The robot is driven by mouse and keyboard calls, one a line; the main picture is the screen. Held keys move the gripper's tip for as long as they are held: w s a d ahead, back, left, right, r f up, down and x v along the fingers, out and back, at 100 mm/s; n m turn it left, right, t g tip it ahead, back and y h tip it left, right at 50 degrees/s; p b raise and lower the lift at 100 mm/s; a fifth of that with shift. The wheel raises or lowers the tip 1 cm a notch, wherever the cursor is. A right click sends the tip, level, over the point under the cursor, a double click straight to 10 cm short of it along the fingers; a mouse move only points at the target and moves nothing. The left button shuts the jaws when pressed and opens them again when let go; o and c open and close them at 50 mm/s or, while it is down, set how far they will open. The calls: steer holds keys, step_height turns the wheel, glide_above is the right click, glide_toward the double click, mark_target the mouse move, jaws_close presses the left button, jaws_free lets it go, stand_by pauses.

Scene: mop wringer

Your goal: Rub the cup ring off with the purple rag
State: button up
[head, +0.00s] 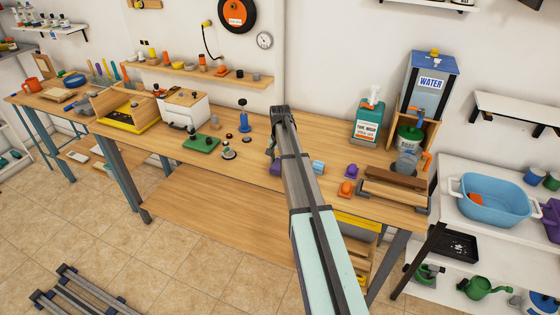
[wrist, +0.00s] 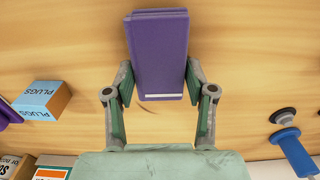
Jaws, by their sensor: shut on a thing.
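The purple rag (wrist: 160,55) is a folded block with a pale stripe on its near edge. My gripper (wrist: 158,92) is shut on it, one finger at each side, over the wooden bench top. A faint dark curved mark (wrist: 176,133) shows on the wood just below the rag in the wrist view. It may be part of the cup ring; I cannot tell how much the rag covers. I cannot tell whether the rag touches the wood.
A blue PLUGS box (wrist: 42,100) stands to the left in the wrist view. A blue-handled tool (wrist: 292,150) and a dark knob (wrist: 282,116) are at the right. In the head view, a tool wash bottle (head: 367,122) and a water tank (head: 428,85) stand at the back right.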

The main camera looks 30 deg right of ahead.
steer(key=shift+f, duration=0.25)
steer(key=shift+w+d+f, duration=0.1)
steer(key=shift+w+d, duration=1.7)
steer(key=shift+d, duration=0.2)
steer(key=shift+w+d, duration=1.8)
steer(key=shift+d, duration=0.2)
steer(key=shift+s+a, duration=0.15)
